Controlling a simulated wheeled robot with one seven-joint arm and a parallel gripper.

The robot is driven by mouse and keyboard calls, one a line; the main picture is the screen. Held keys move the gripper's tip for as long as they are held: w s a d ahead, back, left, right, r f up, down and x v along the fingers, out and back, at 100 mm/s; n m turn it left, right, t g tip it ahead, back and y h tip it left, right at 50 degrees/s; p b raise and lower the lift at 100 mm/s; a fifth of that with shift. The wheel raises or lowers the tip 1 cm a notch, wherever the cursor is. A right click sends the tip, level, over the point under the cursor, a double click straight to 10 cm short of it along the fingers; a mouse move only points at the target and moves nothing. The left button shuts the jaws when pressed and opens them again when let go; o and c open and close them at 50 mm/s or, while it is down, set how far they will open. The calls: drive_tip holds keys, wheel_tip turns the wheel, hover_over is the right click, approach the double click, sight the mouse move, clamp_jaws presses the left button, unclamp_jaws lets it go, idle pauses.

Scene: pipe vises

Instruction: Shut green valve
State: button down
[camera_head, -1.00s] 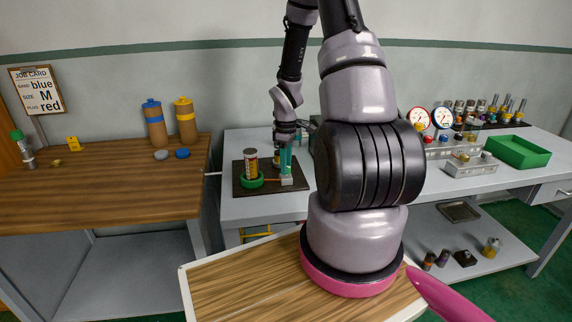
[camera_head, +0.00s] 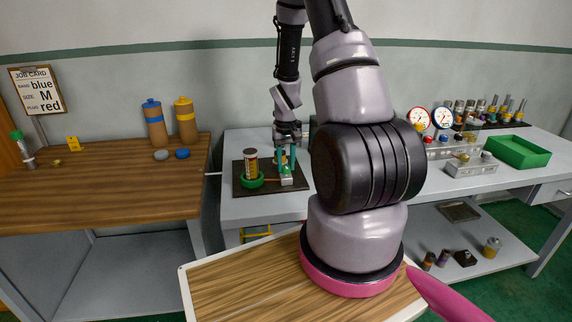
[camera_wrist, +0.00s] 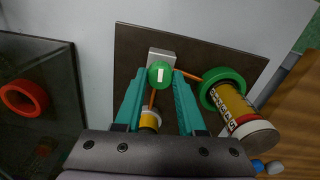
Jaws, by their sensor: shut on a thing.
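The green valve knob (camera_wrist: 160,75) sits on a grey block (camera_wrist: 161,55) on a dark board (camera_wrist: 130,62). A white bar on the knob's top runs nearly up and down in the wrist view. My gripper (camera_wrist: 160,80) is shut on the knob, with one teal fingertip on each side of it. In the head view my gripper (camera_head: 286,166) points down at the grey block (camera_head: 287,181); the knob is partly hidden by the fingers there.
A labelled canister (camera_head: 251,163) stands in a green ring (camera_head: 250,182) on the board, left of the valve. Copper-coloured pipe (camera_wrist: 188,74) runs from the valve toward this ring. A red ring (camera_wrist: 24,98) lies behind a dark glassy panel in the wrist view.

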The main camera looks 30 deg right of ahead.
sight(286, 166)
drive_tip(key=shift+m, duration=0.6)
drive_tip(key=c, duration=0.5)
unclamp_jaws()
wheel_tip(286, 166, up, 11)
drive_tip(key=shift+f, duration=0.1)
idle(0.4)
